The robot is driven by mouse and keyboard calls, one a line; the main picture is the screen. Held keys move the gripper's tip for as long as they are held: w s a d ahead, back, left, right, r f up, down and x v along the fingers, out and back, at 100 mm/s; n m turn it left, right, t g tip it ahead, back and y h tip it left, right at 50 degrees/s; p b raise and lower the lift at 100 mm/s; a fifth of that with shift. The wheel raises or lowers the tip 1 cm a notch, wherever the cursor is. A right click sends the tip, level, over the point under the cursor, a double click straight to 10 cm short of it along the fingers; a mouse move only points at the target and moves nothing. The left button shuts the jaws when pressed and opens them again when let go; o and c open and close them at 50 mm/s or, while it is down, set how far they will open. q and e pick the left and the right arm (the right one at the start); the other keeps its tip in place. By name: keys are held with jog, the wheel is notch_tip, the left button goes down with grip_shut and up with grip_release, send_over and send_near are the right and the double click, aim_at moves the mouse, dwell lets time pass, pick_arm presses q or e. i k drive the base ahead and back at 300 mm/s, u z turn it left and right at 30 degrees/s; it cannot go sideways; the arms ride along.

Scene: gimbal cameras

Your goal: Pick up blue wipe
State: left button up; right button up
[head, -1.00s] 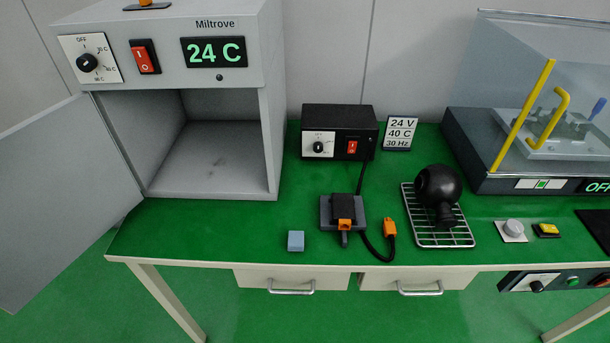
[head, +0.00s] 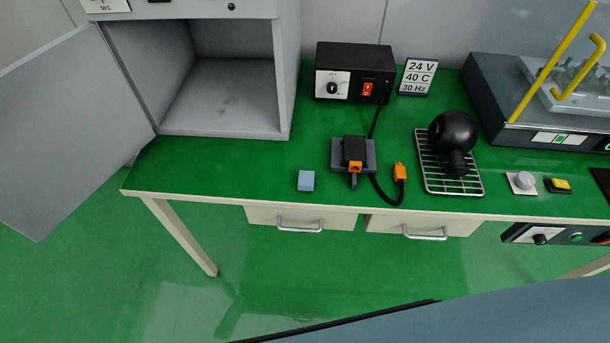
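The blue wipe (head: 306,181) is a small light-blue block lying on the green bench top (head: 230,180), near its front edge. It stands clear of the things around it. Neither of my grippers shows in the head view. A blue-grey surface with a dark edge fills the lower right corner; I cannot tell for sure what it is.
Right of the wipe are a dark block with an orange connector (head: 354,155), a cable with an orange plug (head: 400,173) and a black ball-shaped object on a wire rack (head: 472,187). A grey cabinet (head: 284,70) with its door (head: 70,120) open stands left. Two drawers (head: 300,217) hang below.

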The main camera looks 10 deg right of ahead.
aim_at(306, 179)
jog(key=u, duration=2.1)
jog(key=k, duration=0.75)
jog(key=z, duration=0.95)
jog(key=i, duration=0.5)
jog(key=z, duration=0.05)
